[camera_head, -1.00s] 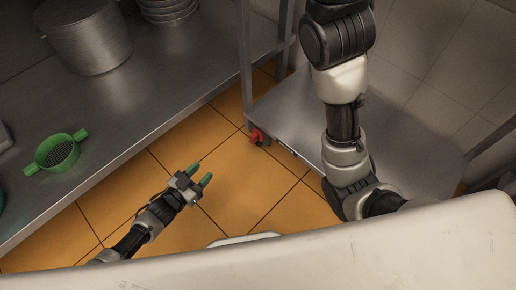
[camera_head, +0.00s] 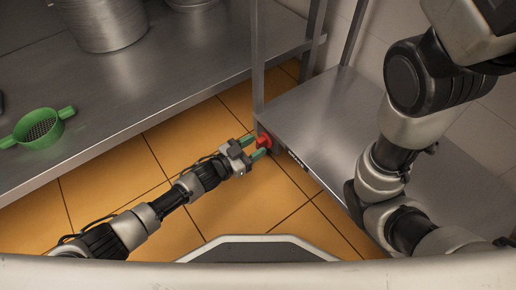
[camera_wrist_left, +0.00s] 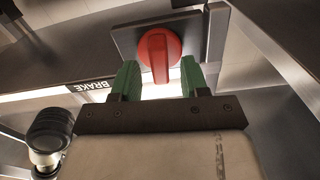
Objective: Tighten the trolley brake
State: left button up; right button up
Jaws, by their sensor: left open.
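The trolley brake is a red knob (camera_head: 263,141) at the near left corner of the low steel trolley shelf (camera_head: 318,112). In the left wrist view the red knob (camera_wrist_left: 158,56) sits on a dark plate, with its raised grip bar standing near upright. A label reading BRAKE (camera_wrist_left: 91,86) is beside it. My left gripper (camera_head: 254,148) is open, with its green fingertips at the knob. In the left wrist view the fingers (camera_wrist_left: 159,83) are on either side of the grip bar's lower end; I cannot tell whether they touch it. My right gripper is not in view.
A steel counter (camera_head: 150,95) on the left carries a green strainer (camera_head: 40,129) and a large pot (camera_head: 103,22). A trolley post (camera_head: 257,60) rises behind the knob. My right arm hangs over the trolley shelf. Orange floor tiles are clear.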

pick_arm(q)
jog(key=shift+w+d, duration=0.45)
jog(key=shift+d, duration=0.1)
grip_shut()
